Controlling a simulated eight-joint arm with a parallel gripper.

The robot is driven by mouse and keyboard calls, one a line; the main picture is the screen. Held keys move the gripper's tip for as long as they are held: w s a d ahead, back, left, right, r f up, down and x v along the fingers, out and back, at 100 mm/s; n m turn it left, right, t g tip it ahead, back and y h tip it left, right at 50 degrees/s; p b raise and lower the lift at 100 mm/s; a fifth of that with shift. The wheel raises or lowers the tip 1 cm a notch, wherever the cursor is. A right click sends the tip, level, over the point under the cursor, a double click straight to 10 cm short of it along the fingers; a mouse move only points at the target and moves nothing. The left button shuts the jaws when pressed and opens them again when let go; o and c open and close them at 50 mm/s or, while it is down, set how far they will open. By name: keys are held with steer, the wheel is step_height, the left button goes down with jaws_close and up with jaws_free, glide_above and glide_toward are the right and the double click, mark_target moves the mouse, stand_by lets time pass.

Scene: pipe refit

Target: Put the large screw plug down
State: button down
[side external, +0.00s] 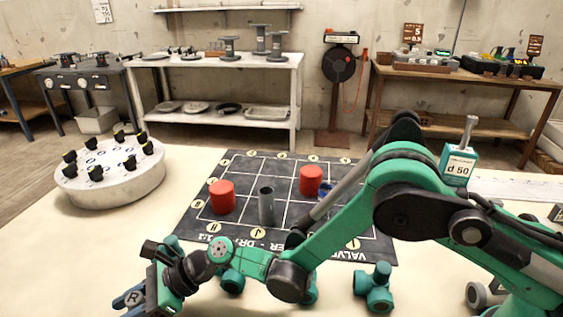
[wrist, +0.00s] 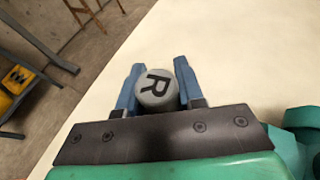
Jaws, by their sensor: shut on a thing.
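The large screw plug (wrist: 158,92) is a grey round piece with a black letter R on its end face. In the wrist view it sits between the two blue fingers of my gripper (wrist: 159,78), which are shut on it. In the side view my gripper (side external: 130,299) is at the lower left, near the front edge of the picture, with the R face just showing between the fingers. Whether the plug touches the table (side external: 60,255) or hangs above it cannot be told.
A dark gridded mat (side external: 240,170) holds two red cylinders, one of them here (side external: 222,196), and a grey tube (side external: 266,206). Green pipe fittings (side external: 374,287) stand in front of it. A round white stand (side external: 110,180) with black knobs is at left.

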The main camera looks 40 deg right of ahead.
steer(key=shift+f, duration=0.1)
steer(key=c, duration=0.5)
jaws_free()
steer(key=shift+f, duration=0.1)
steer(key=shift+c, duration=0.2)
steer(key=v, duration=0.5)
steer(key=shift+d+r, duration=0.2)
steer(key=s+d+r+n+t+h, duration=0.1)
steer(key=d+r+n+h, duration=0.4)
steer(key=d, duration=0.6)
steer(key=s+d+r+n+t+h, duration=0.2)
steer(key=d+r+n, duration=0.4)
steer(key=d+n, duration=0.4)
steer(key=s+d+h, duration=0.1)
steer(key=d+h, duration=0.1)
steer(key=shift+s+n+t+h, duration=0.3)
steer(key=shift+h, duration=0.1)
steer(key=shift+o, duration=0.4)
steer(key=s+d+n+h, duration=0.3)
steer(key=s+d+n, duration=0.2)
steer(key=d, duration=0.2)
steer(key=shift+f, duration=0.25)
